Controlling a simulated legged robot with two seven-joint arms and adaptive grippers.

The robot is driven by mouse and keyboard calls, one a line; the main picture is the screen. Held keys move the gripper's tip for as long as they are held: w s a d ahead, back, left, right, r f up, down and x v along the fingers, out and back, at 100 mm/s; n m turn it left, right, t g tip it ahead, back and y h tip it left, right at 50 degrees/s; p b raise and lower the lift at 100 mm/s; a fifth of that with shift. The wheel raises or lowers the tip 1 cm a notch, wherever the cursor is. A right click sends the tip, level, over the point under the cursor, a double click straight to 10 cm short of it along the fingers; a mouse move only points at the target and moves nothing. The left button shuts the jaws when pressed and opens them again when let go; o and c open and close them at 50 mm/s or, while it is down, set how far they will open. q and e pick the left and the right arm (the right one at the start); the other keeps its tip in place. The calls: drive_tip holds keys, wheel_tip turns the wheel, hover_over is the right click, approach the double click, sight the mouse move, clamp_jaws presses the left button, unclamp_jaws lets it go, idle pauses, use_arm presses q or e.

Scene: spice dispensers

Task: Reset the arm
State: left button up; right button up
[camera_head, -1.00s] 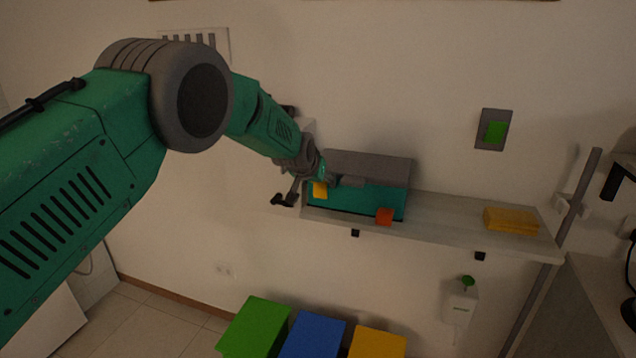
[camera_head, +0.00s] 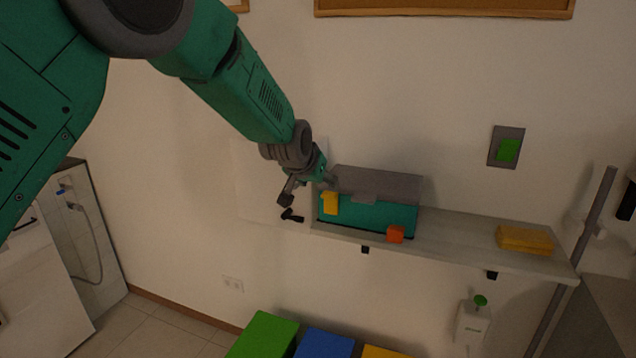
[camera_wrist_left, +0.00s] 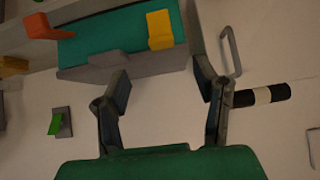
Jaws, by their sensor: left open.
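My left gripper (camera_head: 307,192) is open and empty, just left of a spice dispenser unit in the head view. In the left wrist view its two fingers (camera_wrist_left: 160,78) are spread with nothing between them. The unit has a teal front (camera_head: 372,216), a grey top (camera_head: 385,184), a yellow piece (camera_head: 330,203) at its left and an orange-red piece (camera_head: 395,234) at its lower right. The wrist view shows the teal face (camera_wrist_left: 110,36), the yellow piece (camera_wrist_left: 160,28) and the orange-red piece (camera_wrist_left: 42,27) beyond the fingers. My right gripper is not in view.
The unit stands on a wall shelf (camera_head: 465,233), with a yellow block (camera_head: 525,240) farther right. A grey pole (camera_head: 585,230) stands at the shelf's right end. A green switch (camera_head: 508,149) is on the wall. Green (camera_head: 264,336) and blue (camera_head: 325,344) bins stand below.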

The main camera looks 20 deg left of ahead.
use_arm(q)
drive_tip(key=shift+s+r, duration=0.1)
drive_tip(key=shift+s, duration=0.1)
idle(0.3)
drive_tip(key=s+a+f+g+b, duration=0.1)
drive_tip(key=s+f+b, duration=0.1)
drive_tip(key=s+f, duration=0.7)
drive_tip(key=s+a+f+g+b, duration=0.15)
drive_tip(key=s+f, duration=0.35)
drive_tip(key=f, duration=0.8)
drive_tip(key=s+a+f+g+b, duration=0.1)
drive_tip(key=s+f+g+b, duration=0.15)
drive_tip(key=s+f, duration=0.65)
drive_tip(key=s+f+g+b, duration=0.1)
drive_tip(key=s+f+b, duration=0.1)
drive_tip(key=s+f, duration=0.3)
drive_tip(key=s+f+g+b, duration=0.1)
drive_tip(key=s+f, duration=0.4)
drive_tip(key=s, duration=0.8)
drive_tip(key=s+a+f+g+b, duration=0.1)
drive_tip(key=s+f+b, duration=0.2)
drive_tip(key=s+f, duration=0.3)
drive_tip(key=s, duration=0.4)
drive_tip(key=shift+g, duration=0.4)
drive_tip(key=shift+w+a, duration=0.1)
